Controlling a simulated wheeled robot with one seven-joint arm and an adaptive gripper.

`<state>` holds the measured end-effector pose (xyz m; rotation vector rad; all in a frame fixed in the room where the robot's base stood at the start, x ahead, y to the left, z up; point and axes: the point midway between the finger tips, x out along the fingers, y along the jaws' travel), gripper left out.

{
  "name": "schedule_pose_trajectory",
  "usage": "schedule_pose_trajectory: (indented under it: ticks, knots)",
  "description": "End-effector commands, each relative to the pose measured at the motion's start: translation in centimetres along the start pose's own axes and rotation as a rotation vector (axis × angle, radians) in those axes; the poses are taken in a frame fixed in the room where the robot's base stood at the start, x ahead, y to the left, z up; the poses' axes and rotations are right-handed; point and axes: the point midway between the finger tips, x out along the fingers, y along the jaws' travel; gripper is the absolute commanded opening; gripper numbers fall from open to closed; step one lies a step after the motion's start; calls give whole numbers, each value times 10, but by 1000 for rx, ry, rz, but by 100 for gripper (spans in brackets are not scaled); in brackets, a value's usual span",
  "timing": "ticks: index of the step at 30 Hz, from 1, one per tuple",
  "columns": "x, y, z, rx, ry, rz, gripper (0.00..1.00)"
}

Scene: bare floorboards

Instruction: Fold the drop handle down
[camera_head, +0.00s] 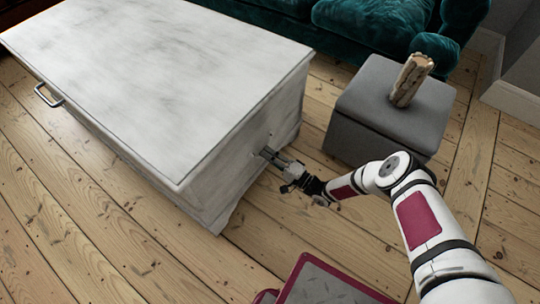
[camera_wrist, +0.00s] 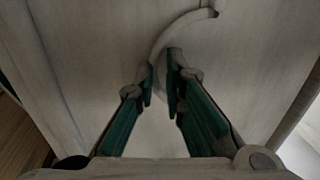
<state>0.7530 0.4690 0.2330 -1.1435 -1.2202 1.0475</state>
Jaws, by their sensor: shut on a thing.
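A whitewashed wooden chest (camera_head: 160,75) stands on the floor, with my gripper (camera_head: 275,158) at its right end face. In the wrist view, a pale curved drop handle (camera_wrist: 190,22) arcs down from its mount on the chest's panel (camera_wrist: 100,35). My gripper (camera_wrist: 162,78) has its two fingers closed around the lower part of the handle, one on each side. The fingers hide part of the handle, and its far end is not clear. How far the handle stands out from the panel is hard to tell. In the head view the gripper covers most of this handle.
A metal handle (camera_head: 48,95) sits on the chest's long side. A teal sofa (camera_head: 350,25) is behind. Floorboards (camera_head: 110,235) in front are clear.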

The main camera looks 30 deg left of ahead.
Motion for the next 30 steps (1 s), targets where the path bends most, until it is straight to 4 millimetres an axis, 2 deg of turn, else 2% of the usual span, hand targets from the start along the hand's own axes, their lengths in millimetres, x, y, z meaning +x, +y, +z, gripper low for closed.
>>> schedule_pose_trajectory:
  ticks: [3, 17, 18, 19, 30]
  knots:
    - [0, 6, -4, -2, 10, -33, 0]
    - [0, 6, -5, -2, 10, -62, 0]
    - [0, 6, -5, -2, 10, -63, 19]
    - [0, 6, -5, -2, 10, -63, 26]
    - [2, 3, -4, -3, 6, -69, 28]
